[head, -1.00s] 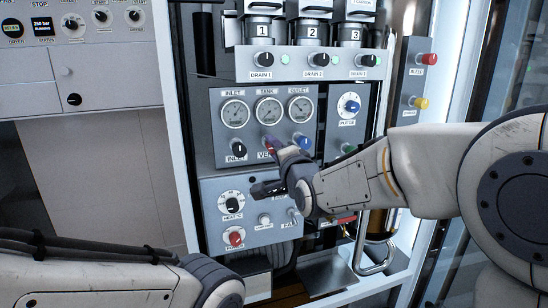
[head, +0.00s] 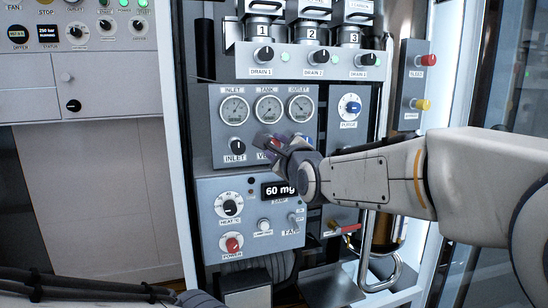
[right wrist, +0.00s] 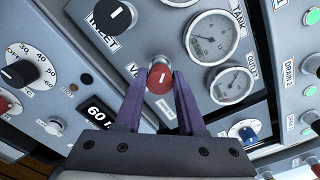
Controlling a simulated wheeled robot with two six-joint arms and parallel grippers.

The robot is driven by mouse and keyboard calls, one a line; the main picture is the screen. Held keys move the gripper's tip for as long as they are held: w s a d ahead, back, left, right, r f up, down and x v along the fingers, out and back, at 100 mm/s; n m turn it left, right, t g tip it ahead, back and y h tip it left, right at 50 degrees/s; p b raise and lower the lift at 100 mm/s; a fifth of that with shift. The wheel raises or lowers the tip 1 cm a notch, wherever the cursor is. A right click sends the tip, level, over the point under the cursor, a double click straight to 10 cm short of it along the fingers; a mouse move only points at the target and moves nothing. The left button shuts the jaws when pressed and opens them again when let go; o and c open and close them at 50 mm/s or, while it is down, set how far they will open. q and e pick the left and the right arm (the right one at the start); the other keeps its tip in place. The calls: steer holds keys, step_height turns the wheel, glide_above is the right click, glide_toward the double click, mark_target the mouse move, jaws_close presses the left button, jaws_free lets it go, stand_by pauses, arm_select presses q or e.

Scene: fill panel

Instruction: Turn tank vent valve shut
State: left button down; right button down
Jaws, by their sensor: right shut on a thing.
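The tank vent valve is a red round knob (right wrist: 160,78) below the gauges, with a label beside it that is partly covered. In the right wrist view my right gripper (right wrist: 160,80) has its two purple fingers on either side of this knob, shut on it. In the head view the same gripper (head: 268,142) reaches the panel from the right, and its fingers and wrist hide most of the knob and its label. My left gripper is out of view; only part of my left arm shows at the bottom left.
The black inlet knob (head: 237,146) is left of the vent valve. The tank gauge (head: 268,109) sits above it. Below are a lit display (head: 280,190), a heat knob (head: 230,206) and a red power knob (head: 233,243). The purge knob (head: 351,105) is at right.

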steer(key=shift+f+m+b, duration=0.15)
steer(key=shift+m+b, duration=3.85)
steer(key=c, duration=0.5)
jaws_free()
steer(key=shift+v, duration=5.25)
